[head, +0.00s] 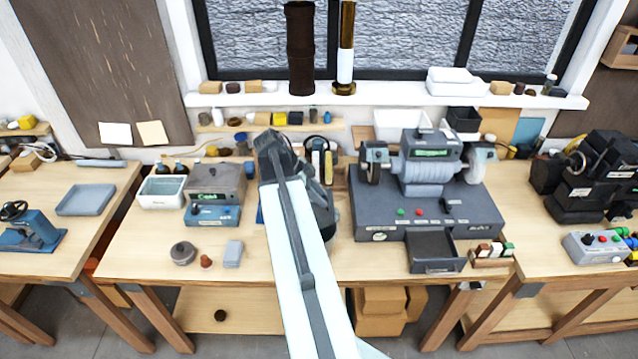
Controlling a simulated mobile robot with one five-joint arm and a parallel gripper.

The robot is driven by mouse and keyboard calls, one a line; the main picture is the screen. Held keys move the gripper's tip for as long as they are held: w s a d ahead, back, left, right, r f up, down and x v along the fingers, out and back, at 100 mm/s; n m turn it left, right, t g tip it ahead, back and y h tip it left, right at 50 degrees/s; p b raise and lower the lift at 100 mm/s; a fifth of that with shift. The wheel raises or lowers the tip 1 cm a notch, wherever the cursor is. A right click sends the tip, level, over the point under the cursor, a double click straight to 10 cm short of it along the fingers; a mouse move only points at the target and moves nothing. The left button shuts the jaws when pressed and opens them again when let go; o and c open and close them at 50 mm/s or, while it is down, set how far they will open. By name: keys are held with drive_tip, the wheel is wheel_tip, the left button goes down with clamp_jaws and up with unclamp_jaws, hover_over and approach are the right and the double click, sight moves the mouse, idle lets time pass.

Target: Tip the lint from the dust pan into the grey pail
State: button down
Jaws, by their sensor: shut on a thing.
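My gripper (322,208) is a dark shape beside and partly behind my white arm, over the middle bench. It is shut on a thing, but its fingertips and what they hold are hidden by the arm. I cannot make out a dust pan or any lint. A sliver of something blue (260,214) shows at the arm's left edge; I cannot tell what it is. A small round grey vessel (183,252) stands at the front left of the middle bench. It may be the grey pail, and my gripper is apart from it, to its right.
A brown lump (206,261) and a pale grey block (233,253) lie right of the vessel. A blue-based machine (213,214) and a white bin (162,191) stand behind. A large grey machine (430,215) with an open drawer (436,264) fills the right. A shallow grey tray (86,200) lies on the left bench.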

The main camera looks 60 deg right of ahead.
sight(332, 205)
drive_tip(key=shift+w+a, duration=0.1)
drive_tip(key=shift+w, duration=0.05)
drive_tip(key=shift+s+r+y+p, duration=0.2)
drive_tip(key=shift+s+y+p, duration=0.1)
drive_tip(key=shift+p, duration=0.2)
drive_tip(key=s+d+t+y+p, duration=0.1)
drive_tip(key=t+p, duration=0.1)
drive_tip(key=s+d+r+t+y+p, duration=0.1)
drive_tip(key=s+t+p, duration=0.1)
drive_tip(key=shift+d+y, duration=0.2)
drive_tip(key=shift+y, duration=0.1)
drive_tip(key=shift+s+d+t+y, duration=0.35)
drive_tip(key=shift+t+y, duration=0.15)
drive_tip(key=shift+t, duration=0.3)
drive_tip(key=shift+f, duration=0.1)
